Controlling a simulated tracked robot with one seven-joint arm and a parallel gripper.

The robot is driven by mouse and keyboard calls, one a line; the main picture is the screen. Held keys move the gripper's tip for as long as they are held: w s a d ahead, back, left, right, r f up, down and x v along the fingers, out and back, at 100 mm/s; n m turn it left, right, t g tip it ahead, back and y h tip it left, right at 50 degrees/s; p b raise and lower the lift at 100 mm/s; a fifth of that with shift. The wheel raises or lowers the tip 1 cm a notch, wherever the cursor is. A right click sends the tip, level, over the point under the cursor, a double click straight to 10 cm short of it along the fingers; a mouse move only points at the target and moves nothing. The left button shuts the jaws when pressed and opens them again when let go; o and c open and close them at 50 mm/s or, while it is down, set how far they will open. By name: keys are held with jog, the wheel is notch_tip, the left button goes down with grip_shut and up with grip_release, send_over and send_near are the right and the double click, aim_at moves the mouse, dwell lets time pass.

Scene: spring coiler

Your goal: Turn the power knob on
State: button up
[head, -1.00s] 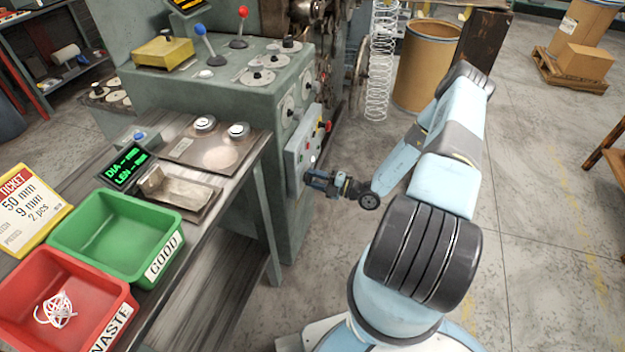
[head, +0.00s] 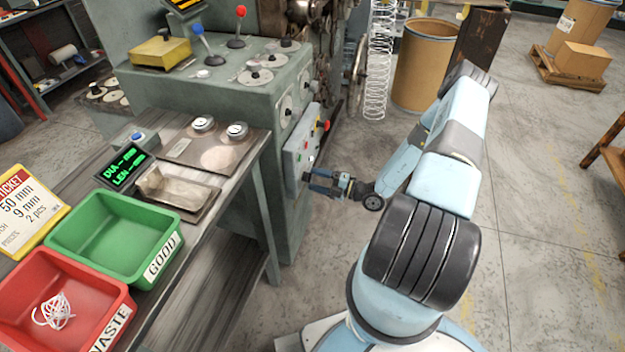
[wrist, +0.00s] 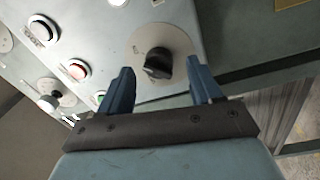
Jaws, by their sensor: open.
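The power knob appears to be the black rotary knob (wrist: 158,64) on a round pale dial plate (wrist: 146,38) in the wrist view. My gripper (wrist: 160,78) is open, its two blue fingers on either side of the knob; I cannot tell whether they touch it. In the head view my gripper (head: 308,184) is at the lower part of the control box (head: 299,147) on the machine's side. The knob is hidden there behind the gripper.
Push buttons, one red (wrist: 76,69), sit left of the knob in the wrist view. The bench (head: 226,180) with a green bin (head: 118,240) and a red bin (head: 65,300) stands left of my arm.

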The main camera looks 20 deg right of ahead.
jog(key=v, duration=1.1)
jog(key=shift+s+d, duration=0.25)
jog(key=shift+d, duration=0.1)
jog(key=s+a+r+n+g+h, duration=0.15)
jog(key=r+n+g, duration=0.25)
jog(key=r+n, duration=0.6)
jog(key=a+r+n+g+h, duration=0.3)
jog(key=r+n+g, duration=0.3)
jog(key=r, duration=0.6)
jog(key=a+r+n+g+h, duration=0.2)
jog(key=a+r+n+g, duration=0.1)
jog(key=r+n, duration=0.75)
jog(key=s+a+r+n+t+h, duration=0.2)
jog(key=s+r+n+t+h, duration=0.1)
jog(key=s+r+n, duration=0.6)
jog(key=s+a+r+n+t+h, duration=0.2)
jog(key=s+r+n+t+h, duration=0.2)
jog(key=s+r+n, duration=0.6)
notch_tip(320, 180, up, 5)
jog(key=shift+f+t+h, duration=0.1)
jog(key=shift+t+h, duration=0.2)
jog(key=shift+h, duration=0.55)
jog(key=shift+a, duration=0.1)
jog(key=shift+c, duration=0.5)
